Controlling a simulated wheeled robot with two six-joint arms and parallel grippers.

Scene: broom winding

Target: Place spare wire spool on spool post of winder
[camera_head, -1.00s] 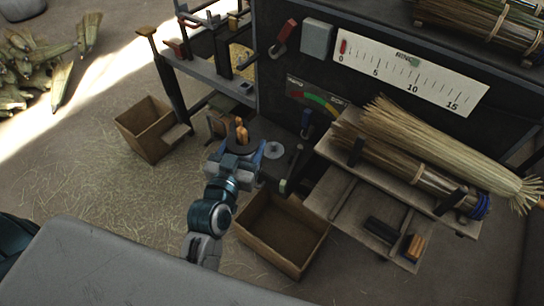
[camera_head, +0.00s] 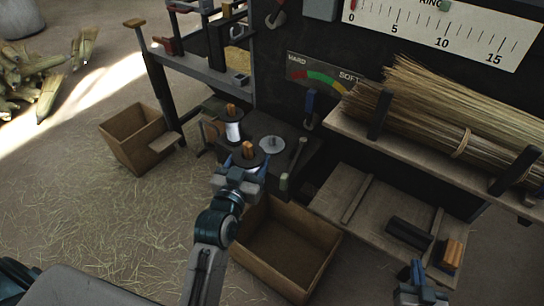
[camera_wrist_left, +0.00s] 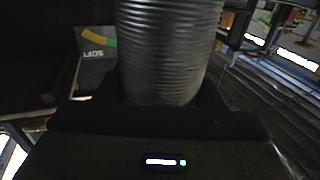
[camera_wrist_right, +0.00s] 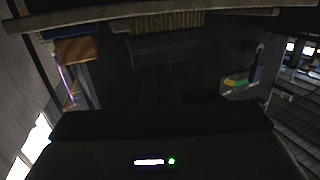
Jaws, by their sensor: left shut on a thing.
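My left gripper (camera_head: 243,170) is shut on a wire spool (camera_head: 248,151), which has a dark flange and an orange-brown core top. In the left wrist view its grey ribbed winding (camera_wrist_left: 170,50) stands between the jaws. A second spool (camera_head: 232,131), with pale wire and a brown core top, stands just behind the held one on the dark winder bench. A round grey metal disc (camera_head: 271,145) lies right of both spools. I cannot make out a bare spool post. My right gripper (camera_head: 418,284) is at the lower right, apart from the spools; its jaw opening is unclear.
An open wooden box (camera_head: 285,250) stands in front of the bench, and a smaller box (camera_head: 138,138) stands at the left. Straw bundles (camera_head: 450,115) lie on the right shelf. Dark and orange blocks (camera_head: 452,254) lie on the lower shelf near my right gripper.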

